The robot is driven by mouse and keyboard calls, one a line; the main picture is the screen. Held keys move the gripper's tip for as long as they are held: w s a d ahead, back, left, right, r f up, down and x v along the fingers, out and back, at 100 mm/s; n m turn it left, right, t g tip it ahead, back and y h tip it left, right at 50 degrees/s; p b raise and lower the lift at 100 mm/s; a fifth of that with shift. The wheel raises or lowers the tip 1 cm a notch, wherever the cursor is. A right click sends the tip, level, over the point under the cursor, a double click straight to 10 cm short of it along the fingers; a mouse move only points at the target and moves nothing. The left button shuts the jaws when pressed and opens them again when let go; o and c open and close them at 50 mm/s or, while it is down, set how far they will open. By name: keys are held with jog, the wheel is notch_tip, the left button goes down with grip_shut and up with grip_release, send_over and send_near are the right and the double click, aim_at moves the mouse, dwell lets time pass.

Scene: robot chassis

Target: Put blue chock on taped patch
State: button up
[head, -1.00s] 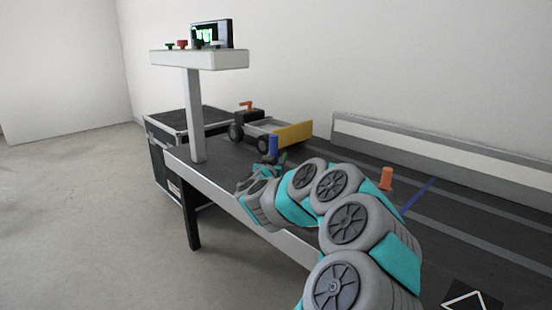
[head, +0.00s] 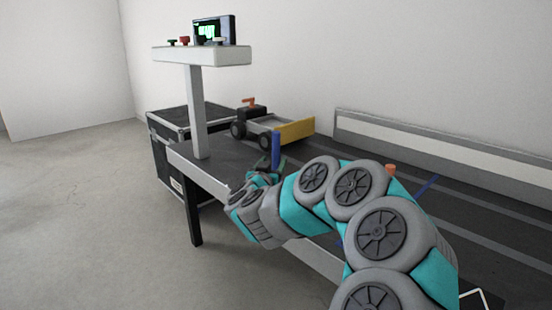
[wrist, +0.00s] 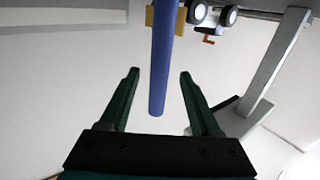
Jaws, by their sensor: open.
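The blue chock (head: 275,150) is a slim upright post near the table's left front part; its lower end is partly hidden by my gripper in the head view. My gripper (head: 268,172) is open right beside it. In the wrist view the blue chock (wrist: 161,50) runs down between the two spread dark-green fingers of my gripper (wrist: 159,74), with space on both sides. Blue tape (head: 428,186) lies on the dark table to the right, behind my arm. It may edge the taped patch, but my arm hides much of that area.
A toy-like truck (head: 262,127) with a yellow tailgate stands behind the chock. A grey post (head: 197,110) carries a shelf with buttons and a screen. An orange peg (head: 391,169) is mostly hidden by my arm. A low barrier (head: 430,142) runs along the wall.

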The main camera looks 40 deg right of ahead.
jog(key=shift+v, duration=2.2)
